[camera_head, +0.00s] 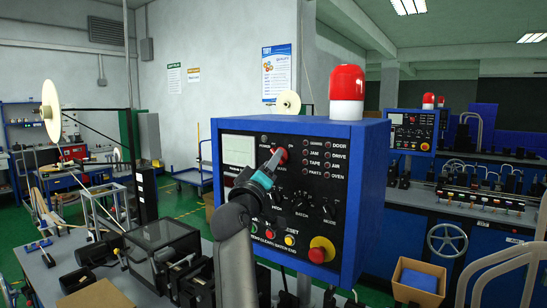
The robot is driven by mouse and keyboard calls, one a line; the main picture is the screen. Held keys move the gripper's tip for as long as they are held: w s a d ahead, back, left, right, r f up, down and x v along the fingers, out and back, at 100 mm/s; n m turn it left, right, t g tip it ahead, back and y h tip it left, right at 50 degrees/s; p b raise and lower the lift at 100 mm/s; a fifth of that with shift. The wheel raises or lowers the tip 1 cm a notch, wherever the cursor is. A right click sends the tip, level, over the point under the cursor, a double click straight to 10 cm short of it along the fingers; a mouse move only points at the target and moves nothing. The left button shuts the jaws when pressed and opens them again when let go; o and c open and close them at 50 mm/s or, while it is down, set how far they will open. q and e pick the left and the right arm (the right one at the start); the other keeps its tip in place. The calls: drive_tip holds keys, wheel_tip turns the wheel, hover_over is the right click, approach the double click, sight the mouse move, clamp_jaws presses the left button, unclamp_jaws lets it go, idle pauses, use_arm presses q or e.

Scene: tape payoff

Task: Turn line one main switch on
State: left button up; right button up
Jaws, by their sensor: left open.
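The blue control box (363,190) with a black front panel stands in the middle of the head view. A small red switch handle (281,154) shows at the upper left of the panel and looks like the main switch. My left gripper (276,162) is open, with its fingertips at the red handle. I cannot tell whether they touch it. The gripper and arm hide part of the panel's left side. The switch's exact position is hard to read. My right gripper is not in view.
A red and white beacon (346,92) stands on the box. The panel also has several knobs, indicator lamps and a red stop button on a yellow base (321,250). A similar blue box (412,130) stands behind. A cardboard box (418,282) sits at lower right.

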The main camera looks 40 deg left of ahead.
use_arm(q)
drive_tip(key=shift+x, duration=1)
clamp_jaws()
